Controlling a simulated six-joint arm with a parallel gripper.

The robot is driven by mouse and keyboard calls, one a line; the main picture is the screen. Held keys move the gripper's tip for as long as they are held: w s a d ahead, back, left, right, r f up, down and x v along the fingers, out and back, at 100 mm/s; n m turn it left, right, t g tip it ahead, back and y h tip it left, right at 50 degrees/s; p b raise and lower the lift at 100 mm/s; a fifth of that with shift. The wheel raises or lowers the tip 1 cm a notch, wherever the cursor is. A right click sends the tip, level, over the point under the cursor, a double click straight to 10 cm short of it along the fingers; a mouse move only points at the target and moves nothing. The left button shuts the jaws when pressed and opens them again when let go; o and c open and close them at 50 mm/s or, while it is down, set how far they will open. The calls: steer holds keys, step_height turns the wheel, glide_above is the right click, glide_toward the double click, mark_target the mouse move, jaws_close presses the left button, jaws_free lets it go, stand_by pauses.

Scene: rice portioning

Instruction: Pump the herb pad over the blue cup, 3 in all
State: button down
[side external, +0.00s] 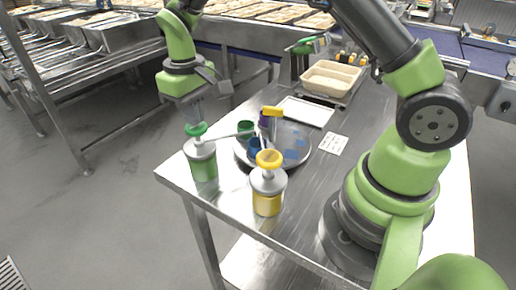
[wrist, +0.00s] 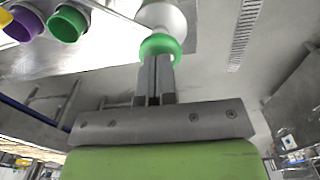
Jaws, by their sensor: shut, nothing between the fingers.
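The herb pump is a bottle (side external: 203,163) with green contents and a green pad (side external: 196,130) on top, at the table's left corner. Its pale spout reaches right toward the cups. The blue cup (side external: 254,146) stands on the round tray, close to the spout's end; I cannot tell which cup lies under the tip. My gripper (side external: 196,118) is shut and empty, pointing down just above the green pad. In the wrist view the closed fingers (wrist: 158,62) overlap the green pad (wrist: 160,45); contact is unclear. The blue cup is not clearly seen there.
The round tray (side external: 290,158) also holds a green cup (side external: 245,127) and a purple cup (side external: 264,119). A yellow-topped pump bottle (side external: 267,187) stands in front. A white tray (side external: 305,112), a card (side external: 333,144) and a beige container (side external: 331,78) lie further back.

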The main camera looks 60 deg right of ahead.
steer(key=shift+f, duration=1.05)
steer(key=shift+r, duration=1.95)
steer(key=shift+f, duration=0.1)
steer(key=shift+f, duration=1.8)
steer(key=shift+r, duration=1.9)
